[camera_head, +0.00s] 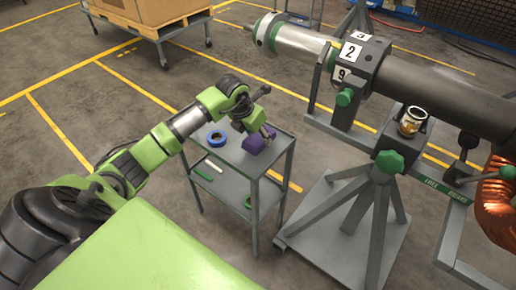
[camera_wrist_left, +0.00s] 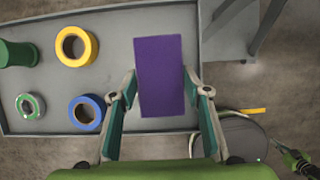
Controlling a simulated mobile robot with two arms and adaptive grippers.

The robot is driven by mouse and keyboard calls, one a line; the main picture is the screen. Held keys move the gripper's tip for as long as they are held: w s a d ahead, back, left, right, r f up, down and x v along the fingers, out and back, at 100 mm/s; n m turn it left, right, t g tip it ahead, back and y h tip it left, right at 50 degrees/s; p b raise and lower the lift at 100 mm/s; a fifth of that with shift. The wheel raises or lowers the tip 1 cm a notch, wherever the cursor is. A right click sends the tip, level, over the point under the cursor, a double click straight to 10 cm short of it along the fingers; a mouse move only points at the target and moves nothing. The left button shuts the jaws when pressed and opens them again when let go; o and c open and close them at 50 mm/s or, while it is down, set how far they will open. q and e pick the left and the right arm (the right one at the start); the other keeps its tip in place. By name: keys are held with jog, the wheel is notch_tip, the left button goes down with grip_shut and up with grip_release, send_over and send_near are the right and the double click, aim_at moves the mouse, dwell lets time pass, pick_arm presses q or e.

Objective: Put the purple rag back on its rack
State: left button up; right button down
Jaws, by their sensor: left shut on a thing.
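The purple rag is a flat, plain rectangle in the left wrist view (camera_wrist_left: 159,62). In the head view it shows as a small purple shape (camera_head: 253,144) at the top of a grey two-shelf cart (camera_head: 236,158). My left gripper (camera_head: 267,130) is right at the rag. In the left wrist view its fingers (camera_wrist_left: 159,80) lie along both sides of the rag, shut on it. I cannot tell how far the rag is above the cart top. I cannot make out which thing is its rack.
A blue tape roll (camera_head: 216,138) lies on the cart top. The left wrist view also shows a yellow roll (camera_wrist_left: 76,46), a green spool (camera_wrist_left: 17,54) and a green-white roll (camera_wrist_left: 30,106). A large rotor stand (camera_head: 372,200) stands close right of the cart.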

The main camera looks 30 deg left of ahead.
aim_at(258, 142)
pick_arm(q)
jog(key=shift+w+a+f+b, duration=0.15)
jog(key=shift+w+f+b, duration=0.15)
jog(key=shift+f, duration=0.1)
notch_tip(258, 142, down, 4)
jog(key=b, duration=0.2)
jog(key=shift+w+a+r+b, duration=0.1)
jog(key=shift+r+b, duration=0.15)
jog(key=shift+b, duration=0.05)
jog(key=shift+r, duration=0.1)
jog(key=o, duration=1)
